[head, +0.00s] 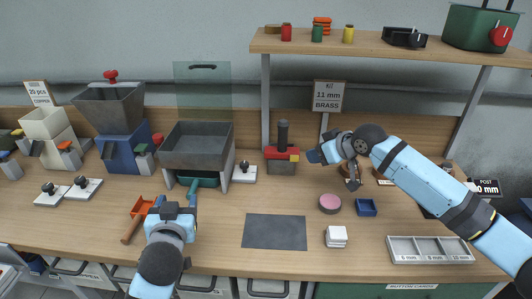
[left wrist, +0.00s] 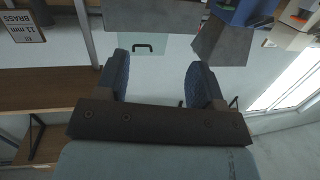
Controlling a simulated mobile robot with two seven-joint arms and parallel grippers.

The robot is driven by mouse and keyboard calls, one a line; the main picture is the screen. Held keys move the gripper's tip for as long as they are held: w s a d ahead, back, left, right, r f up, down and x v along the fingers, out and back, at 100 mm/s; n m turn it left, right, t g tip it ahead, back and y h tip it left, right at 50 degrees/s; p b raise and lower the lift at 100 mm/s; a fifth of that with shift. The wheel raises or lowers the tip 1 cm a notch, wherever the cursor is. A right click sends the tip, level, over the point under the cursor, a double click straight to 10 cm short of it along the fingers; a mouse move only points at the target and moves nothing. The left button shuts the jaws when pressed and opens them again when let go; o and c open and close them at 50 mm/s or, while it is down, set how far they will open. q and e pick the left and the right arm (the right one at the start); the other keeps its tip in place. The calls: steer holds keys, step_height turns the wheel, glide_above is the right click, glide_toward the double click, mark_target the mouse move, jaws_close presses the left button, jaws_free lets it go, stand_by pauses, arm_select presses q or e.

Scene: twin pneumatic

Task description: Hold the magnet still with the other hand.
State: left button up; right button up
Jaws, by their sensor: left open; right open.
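I cannot tell for sure which thing is the magnet. A red and dark block with a black upright post and a yellow corner (head: 281,160) stands at the back of the bench. My right gripper (head: 330,164) is open, just right of this block and apart from it. Part of its fingers and what lies behind them is hard to make out. My left gripper (head: 176,199) is open and empty above the bench front, in front of the grey hopper (head: 197,140). The left wrist view shows its two fingers (left wrist: 157,82) wide apart with nothing between them.
A dark mat (head: 274,232), pink round pad (head: 330,203), small blue tray (head: 366,207), white stack (head: 336,236) and three-part tray (head: 431,249) lie on the bench. An orange scoop (head: 136,214) is left of my left gripper. A shelf (head: 380,46) overhangs the back.

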arm_select(q)
steer(key=w+d+r+m+t+h, duration=0.1)
steer(key=w+d+r+m+h, duration=0.2)
steer(key=w+d+r+h, duration=0.4)
steer(key=w+d+r+m+t+h, duration=0.2)
steer(key=w+d+r+m, duration=0.15)
steer(key=w+d, duration=0.55)
steer(key=n+g, duration=0.2)
glide_toward(281, 131)
steer(key=shift+y, duration=0.3)
steer(key=x, duration=1.1)
steer(key=shift+w+d+r, duration=0.1)
steer(key=shift+w+d, duration=0.2)
steer(key=shift+d, duration=0.05)
jaws_close()
arm_select(e)
jaws_close()
